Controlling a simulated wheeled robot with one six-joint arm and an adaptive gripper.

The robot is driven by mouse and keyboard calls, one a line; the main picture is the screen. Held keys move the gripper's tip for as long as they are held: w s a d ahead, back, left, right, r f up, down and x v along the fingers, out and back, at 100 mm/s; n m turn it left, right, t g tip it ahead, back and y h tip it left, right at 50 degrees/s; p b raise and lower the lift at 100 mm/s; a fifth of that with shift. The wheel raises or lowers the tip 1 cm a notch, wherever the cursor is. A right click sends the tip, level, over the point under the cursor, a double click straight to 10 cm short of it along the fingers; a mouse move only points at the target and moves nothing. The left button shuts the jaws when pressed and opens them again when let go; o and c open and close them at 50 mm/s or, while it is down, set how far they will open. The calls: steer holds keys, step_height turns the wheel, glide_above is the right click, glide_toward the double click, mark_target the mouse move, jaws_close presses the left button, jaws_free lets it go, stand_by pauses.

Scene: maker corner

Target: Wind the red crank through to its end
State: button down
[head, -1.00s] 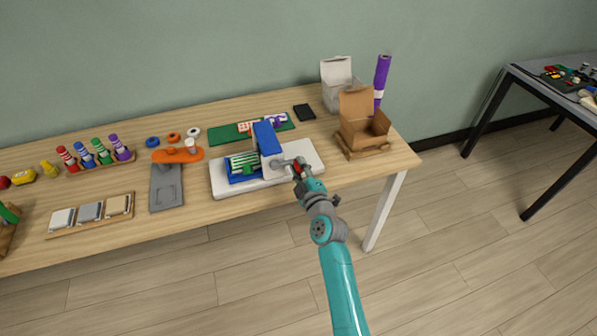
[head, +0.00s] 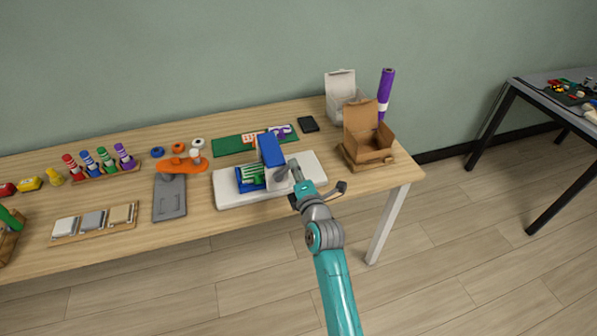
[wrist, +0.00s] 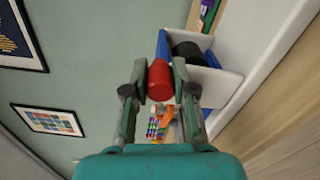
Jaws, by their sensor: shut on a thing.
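The crank machine has a blue upper part (head: 270,149) and a white base plate (head: 313,169) on the wooden table. In the wrist view, the red crank knob (wrist: 160,82) sits between the two fingers of my gripper (wrist: 160,84), which is shut on it. Behind the knob are a dark round part (wrist: 186,50) and a white housing (wrist: 222,88). In the head view my gripper (head: 294,171) is at the machine's right side. The knob is hidden there by my gripper and wrist.
An open cardboard box (head: 368,148) stands right of the machine, with a white box (head: 345,104) and a purple roll (head: 385,88) behind. The table's front edge is close below.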

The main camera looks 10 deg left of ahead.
steer(key=shift+s+a+r+n, duration=0.1)
steer(key=shift+a+r+n, duration=0.2)
steer(key=shift+a+n, duration=0.1)
steer(key=c, duration=0.9)
jaws_free()
steer(key=shift+f, duration=0.15)
steer(key=shift+s+d, duration=0.1)
steer(key=shift+d, duration=0.05)
steer(key=shift+s+d, duration=0.15)
steer(key=shift+s, duration=0.1)
steer(key=v, duration=1.1)
steer(key=shift+s, duration=0.1)
